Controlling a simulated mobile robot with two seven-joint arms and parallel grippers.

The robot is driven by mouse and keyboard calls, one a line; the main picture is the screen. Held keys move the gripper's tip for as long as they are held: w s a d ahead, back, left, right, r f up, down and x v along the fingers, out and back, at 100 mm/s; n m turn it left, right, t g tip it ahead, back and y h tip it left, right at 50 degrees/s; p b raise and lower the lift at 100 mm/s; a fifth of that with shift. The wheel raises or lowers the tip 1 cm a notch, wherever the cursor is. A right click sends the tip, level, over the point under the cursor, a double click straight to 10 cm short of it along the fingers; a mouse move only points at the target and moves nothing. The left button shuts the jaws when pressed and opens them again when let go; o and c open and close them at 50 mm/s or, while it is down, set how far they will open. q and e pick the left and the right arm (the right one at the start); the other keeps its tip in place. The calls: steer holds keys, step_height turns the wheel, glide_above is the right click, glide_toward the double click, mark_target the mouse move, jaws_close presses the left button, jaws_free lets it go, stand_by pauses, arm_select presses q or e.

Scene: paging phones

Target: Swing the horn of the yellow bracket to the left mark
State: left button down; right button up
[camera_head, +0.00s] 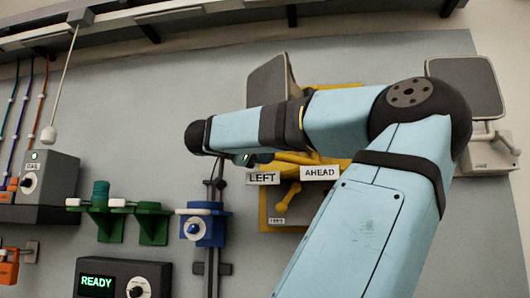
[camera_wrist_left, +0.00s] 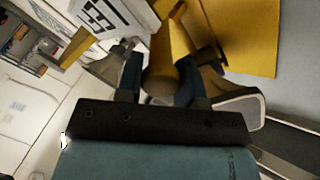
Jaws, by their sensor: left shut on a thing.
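The yellow bracket (camera_head: 275,214) is on the grey wall panel, partly hidden behind my blue arm. Its horn (camera_head: 296,157) shows just under my wrist, above the white LEFT sign (camera_head: 263,178) and AHEAD sign (camera_head: 320,173). In the left wrist view the yellow horn (camera_wrist_left: 162,82) lies between the two fingers of my left gripper (camera_wrist_left: 158,72), which is shut on it. Part of a white sign (camera_wrist_left: 100,16) shows beside the left finger there. In the head view my left gripper is mostly hidden under the wrist. My right gripper is not in view.
A READY box (camera_head: 122,280) is at the lower left. A pull cord (camera_head: 49,134) hangs at the upper left. A grey-backed unit (camera_head: 465,84) is at the right.

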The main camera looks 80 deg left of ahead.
arm_select(q)
steer(key=c, duration=0.8)
jaws_free()
steer(key=shift+o, duration=0.2)
steer(key=b+v, duration=0.1)
steer(key=v, duration=1.2)
steer(key=shift+s+d, duration=0.2)
steer(key=shift+s, duration=0.15)
